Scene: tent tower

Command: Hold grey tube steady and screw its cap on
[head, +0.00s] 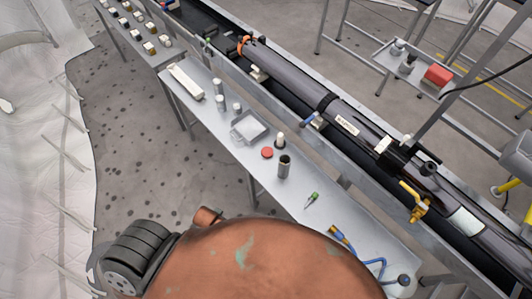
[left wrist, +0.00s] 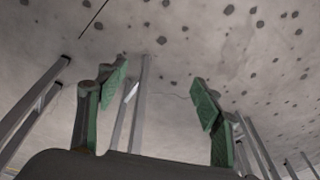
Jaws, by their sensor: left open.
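The grey tube (head: 284,167) stands upright on the long metal table in the head view, its dark open top showing. A flat round red piece (head: 267,152) lies on the table just left of and behind it; I cannot tell whether it is the tube's cap. My left gripper (left wrist: 160,84) shows only in the left wrist view. Its two green-padded fingers are wide apart with nothing between them, and only spotted floor and metal legs show beyond. Neither gripper is in the head view, so neither is seen at the tube.
The metal table (head: 225,145) also holds a small bottle (head: 280,140) close behind the tube, a square tray (head: 249,127), small white containers, a green-capped vial (head: 312,198) and blue cable (head: 375,265). A long dark pipe (head: 365,130) runs behind. A brown rounded surface blocks the bottom.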

